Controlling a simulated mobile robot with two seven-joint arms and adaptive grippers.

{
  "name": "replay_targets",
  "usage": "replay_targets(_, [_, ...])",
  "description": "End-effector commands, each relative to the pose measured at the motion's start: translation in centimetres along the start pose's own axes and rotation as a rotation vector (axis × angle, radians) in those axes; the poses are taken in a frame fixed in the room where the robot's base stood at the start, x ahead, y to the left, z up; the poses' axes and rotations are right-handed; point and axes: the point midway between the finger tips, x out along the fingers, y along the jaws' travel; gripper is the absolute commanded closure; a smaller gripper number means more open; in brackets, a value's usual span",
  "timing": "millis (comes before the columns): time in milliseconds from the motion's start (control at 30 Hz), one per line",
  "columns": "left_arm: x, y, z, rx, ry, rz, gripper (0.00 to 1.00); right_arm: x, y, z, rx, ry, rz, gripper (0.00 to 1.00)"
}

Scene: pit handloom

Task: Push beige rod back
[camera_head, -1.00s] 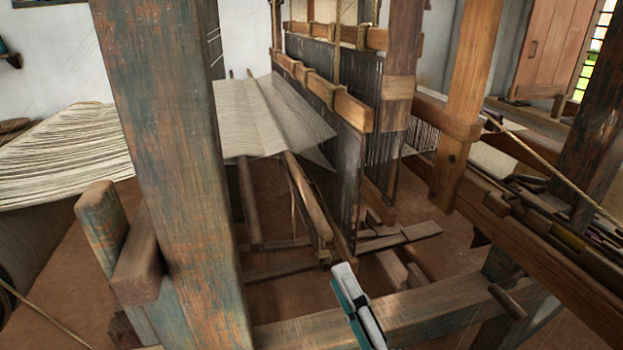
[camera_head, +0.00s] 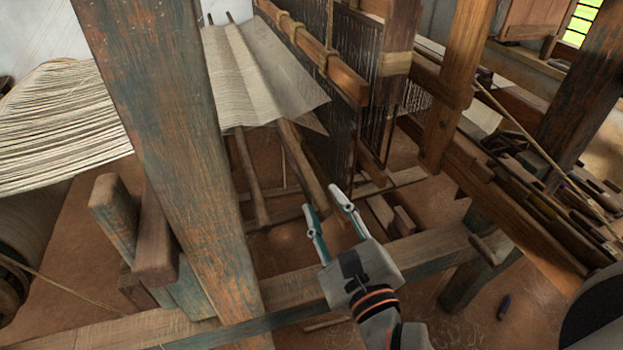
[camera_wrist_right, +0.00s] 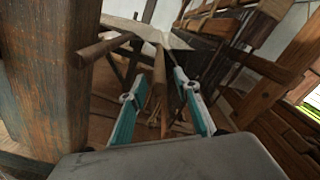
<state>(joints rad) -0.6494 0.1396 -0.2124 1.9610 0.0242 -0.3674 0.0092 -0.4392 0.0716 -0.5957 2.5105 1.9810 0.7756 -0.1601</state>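Two brown-beige rods run under the pale warp sheet (camera_head: 262,75). The right rod (camera_head: 298,158) slopes down towards my right gripper (camera_head: 322,198), and the left rod (camera_head: 250,180) stands apart from it. I cannot tell for sure which is the task's beige rod. My right gripper is open, its fingers pointing up at the right rod's near end. In the right wrist view, the right rod (camera_wrist_right: 160,78) shows between and beyond the open fingers (camera_wrist_right: 160,74); contact cannot be told. The left rod (camera_wrist_right: 104,49) lies left of the fingers. My left gripper is not in view.
A thick worn post (camera_head: 165,150) stands left of the gripper. A low crossbeam (camera_head: 420,258) runs beneath it. Heddle frames (camera_head: 345,110) hang to the right of the rods. A small dark blue object (camera_head: 504,306) lies on the floor at right.

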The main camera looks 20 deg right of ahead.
Motion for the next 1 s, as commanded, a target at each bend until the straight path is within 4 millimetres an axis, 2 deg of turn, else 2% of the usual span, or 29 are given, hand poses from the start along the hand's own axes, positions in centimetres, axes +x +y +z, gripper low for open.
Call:
replay_targets(100, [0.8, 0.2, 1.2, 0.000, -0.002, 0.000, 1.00, 1.4, 0.2, -0.2, 0.001, -0.005, -0.002, 0.68])
replay_targets(333, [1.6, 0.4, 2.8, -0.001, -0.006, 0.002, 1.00, 4.2, 0.1, -0.1, -0.001, -0.004, -0.001, 0.68])
replay_targets(500, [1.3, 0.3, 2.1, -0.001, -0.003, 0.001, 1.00, 6.1, 0.0, 0.1, -0.004, -0.003, 0.001, 0.68])
replay_targets(900, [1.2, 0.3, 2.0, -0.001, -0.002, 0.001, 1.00, 6.8, 0.0, 0.0, -0.004, -0.002, 0.001, 0.68])
replay_targets(967, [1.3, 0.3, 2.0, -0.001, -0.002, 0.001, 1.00, 6.8, 0.0, 0.0, -0.004, -0.002, 0.001, 0.81])
replay_targets(1000, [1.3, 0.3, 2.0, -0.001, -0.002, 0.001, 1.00, 6.8, 0.0, 0.0, -0.004, -0.002, 0.001, 0.92])
